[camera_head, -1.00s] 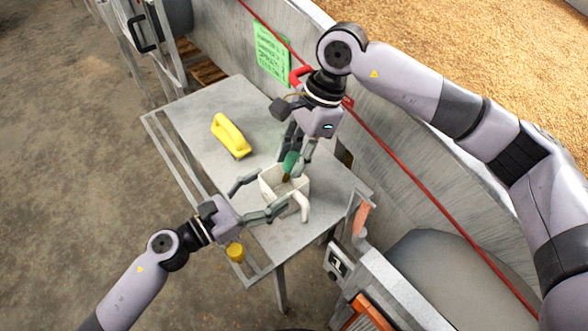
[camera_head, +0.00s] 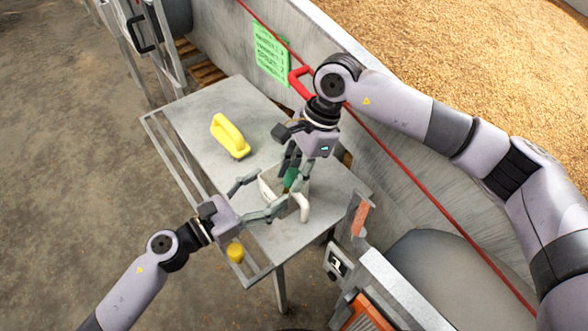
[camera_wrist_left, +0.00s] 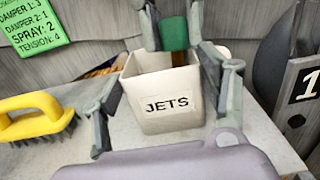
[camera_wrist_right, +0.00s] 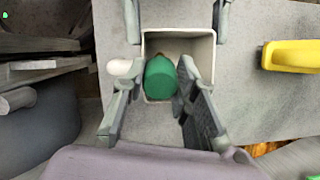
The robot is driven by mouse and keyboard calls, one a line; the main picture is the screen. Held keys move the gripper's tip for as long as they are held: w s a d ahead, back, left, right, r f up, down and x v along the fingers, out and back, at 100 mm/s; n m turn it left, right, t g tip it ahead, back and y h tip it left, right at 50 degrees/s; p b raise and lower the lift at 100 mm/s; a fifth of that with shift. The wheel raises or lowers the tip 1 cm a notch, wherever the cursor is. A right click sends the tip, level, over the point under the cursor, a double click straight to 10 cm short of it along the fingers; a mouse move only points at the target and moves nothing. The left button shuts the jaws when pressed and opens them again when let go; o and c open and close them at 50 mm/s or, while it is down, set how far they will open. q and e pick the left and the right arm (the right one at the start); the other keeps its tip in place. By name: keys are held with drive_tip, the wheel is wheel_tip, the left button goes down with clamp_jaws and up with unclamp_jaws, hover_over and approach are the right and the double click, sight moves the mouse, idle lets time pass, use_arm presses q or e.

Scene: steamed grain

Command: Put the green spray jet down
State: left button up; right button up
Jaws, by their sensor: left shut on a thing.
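The green spray jet (camera_head: 290,178) has a green body with a brownish part below it. In the left wrist view the jet (camera_wrist_left: 174,34) stands upright at the white bin (camera_wrist_left: 165,92) labelled JETS, its green part above the rim. My left gripper (camera_head: 262,198) is shut on the bin, with a finger along each side. Whether the jet touches the bin floor is hidden.
The bin is on a grey metal table (camera_head: 205,110). A yellow-handled brush (camera_head: 230,135) lies further back. A yellow knob (camera_head: 235,252) is at the front rail. A concrete wall with a green sign (camera_head: 271,53) and a red pipe runs behind the table.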

drive_tip(key=o, duration=0.4)
drive_tip(key=shift+o, duration=0.2)
drive_tip(key=shift+r, duration=0.1)
drive_tip(key=shift+r, duration=0.25)
drive_tip(key=v, duration=1.2)
drive_tip(key=shift+r, duration=0.25)
use_arm(q)
drive_tip(key=o, duration=1.3)
drive_tip(key=shift+c, duration=0.2)
drive_tip(key=shift+a, duration=0.1)
